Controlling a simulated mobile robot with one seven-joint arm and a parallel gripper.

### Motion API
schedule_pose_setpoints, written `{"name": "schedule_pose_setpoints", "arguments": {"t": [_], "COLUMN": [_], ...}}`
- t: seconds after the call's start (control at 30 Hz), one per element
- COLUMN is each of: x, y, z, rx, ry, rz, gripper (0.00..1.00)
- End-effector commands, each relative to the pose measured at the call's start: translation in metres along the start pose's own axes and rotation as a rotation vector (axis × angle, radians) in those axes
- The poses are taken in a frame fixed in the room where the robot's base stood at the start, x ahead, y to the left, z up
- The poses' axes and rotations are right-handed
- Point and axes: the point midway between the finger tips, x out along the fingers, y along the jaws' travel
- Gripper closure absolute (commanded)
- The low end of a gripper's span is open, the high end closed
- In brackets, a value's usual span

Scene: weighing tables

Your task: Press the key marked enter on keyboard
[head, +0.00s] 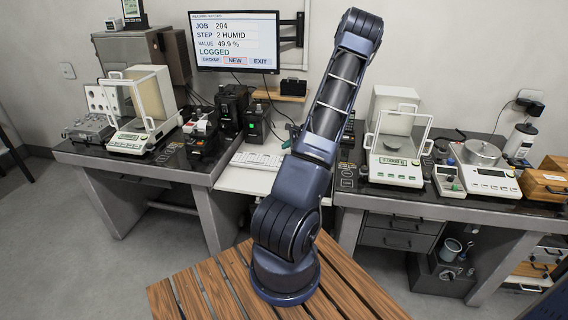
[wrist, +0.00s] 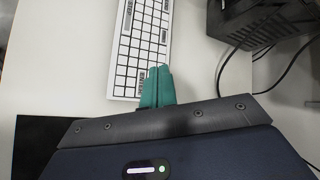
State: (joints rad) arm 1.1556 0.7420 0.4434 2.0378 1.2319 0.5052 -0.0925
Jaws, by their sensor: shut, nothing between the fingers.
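The white keyboard (head: 257,160) lies on the white middle desk below the monitor, partly hidden by my arm in the head view. In the wrist view the keyboard (wrist: 127,55) runs from the top edge down to my fingers. My gripper (wrist: 158,72) shows as two teal fingers pressed together and empty. The fingertips overlap the keyboard's lower right corner in the picture; I cannot tell whether they touch a key. In the head view the gripper is mostly hidden behind my arm.
The monitor (head: 235,42) reads job 204, step 2 humid, value 49.9 %, logged, with NEW highlighted. Dark boxes (head: 232,108) stand left of the keyboard. A black device (wrist: 255,22) with cables sits right of it in the wrist view. Balances (head: 397,167) stand on the side tables.

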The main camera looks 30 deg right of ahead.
Motion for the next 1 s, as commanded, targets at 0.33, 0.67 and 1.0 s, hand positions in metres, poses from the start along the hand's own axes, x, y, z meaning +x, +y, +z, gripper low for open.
{"name": "schedule_pose_setpoints", "arguments": {"t": [0.33, 0.67, 1.0], "x": [0.029, 0.041, 0.042], "y": [0.021, 0.030, 0.030], "z": [-0.021, -0.030, -0.031], "rx": [0.003, 0.000, 0.000], "ry": [-0.001, 0.000, 0.001], "rz": [0.000, -0.001, -0.001], "gripper": [1.00, 1.00, 1.00]}}
